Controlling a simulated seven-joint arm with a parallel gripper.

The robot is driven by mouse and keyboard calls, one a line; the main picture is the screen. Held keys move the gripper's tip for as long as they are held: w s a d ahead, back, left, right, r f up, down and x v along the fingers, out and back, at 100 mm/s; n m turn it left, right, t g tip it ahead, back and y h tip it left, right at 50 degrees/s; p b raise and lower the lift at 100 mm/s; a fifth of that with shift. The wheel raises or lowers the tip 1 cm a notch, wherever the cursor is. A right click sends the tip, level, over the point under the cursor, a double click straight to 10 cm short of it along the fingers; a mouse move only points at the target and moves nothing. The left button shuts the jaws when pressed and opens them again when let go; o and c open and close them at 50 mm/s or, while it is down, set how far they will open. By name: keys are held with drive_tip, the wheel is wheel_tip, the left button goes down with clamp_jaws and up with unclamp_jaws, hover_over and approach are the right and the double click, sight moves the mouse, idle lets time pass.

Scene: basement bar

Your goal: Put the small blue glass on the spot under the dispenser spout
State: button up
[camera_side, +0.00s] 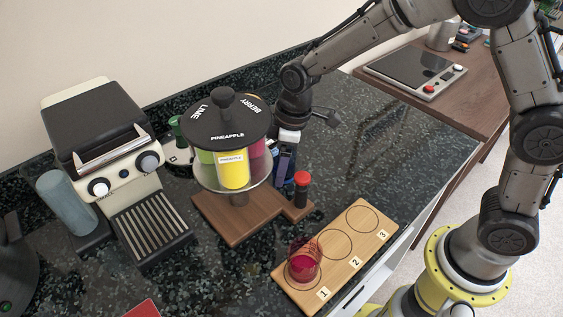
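The dispenser (227,125) is a round drum with a black lid marked LIME, BERRY and PINEAPPLE, on a wooden base (235,222). Its yellow pineapple section faces the camera. I cannot make out the spout or the spot under it. My gripper (284,165) points down just right of the drum, partly hidden behind it. Its fingers are too small and dark to tell open from shut. A dark bluish shape shows there, but I cannot tell whether it is the small blue glass. No blue glass is clearly visible elsewhere.
A glass with magenta contents (304,262) stands on circle 1 of the numbered wooden board (348,252); circles 2 and 3 are empty. A red-topped black post (301,188) stands at the dispenser base's right. A coffee machine (110,150) is at left.

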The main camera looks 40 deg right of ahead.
drive_tip(key=s+d+r+m+t, duration=0.1)
drive_tip(key=s+d+r, duration=0.2)
drive_tip(key=r, duration=0.5)
drive_tip(key=s+d+r+m, duration=0.1)
drive_tip(key=s+d+r, duration=0.25)
drive_tip(key=r, duration=0.45)
drive_tip(key=s+d+m+t, duration=0.1)
drive_tip(key=s+d+m, duration=0.1)
drive_tip(key=s, duration=0.3)
drive_tip(key=s+d+m+t, duration=0.1)
drive_tip(key=s+d+m, duration=0.1)
drive_tip(key=s, duration=0.4)
drive_tip(key=s+d+f+m+t+h, duration=0.1)
drive_tip(key=s+d+m, duration=0.2)
drive_tip(key=s, duration=0.3)
drive_tip(key=shift+s+d, duration=0.2)
drive_tip(key=shift+d, duration=0.1)
drive_tip(key=shift+t, duration=0.3)
drive_tip(key=shift+c, duration=0.3)
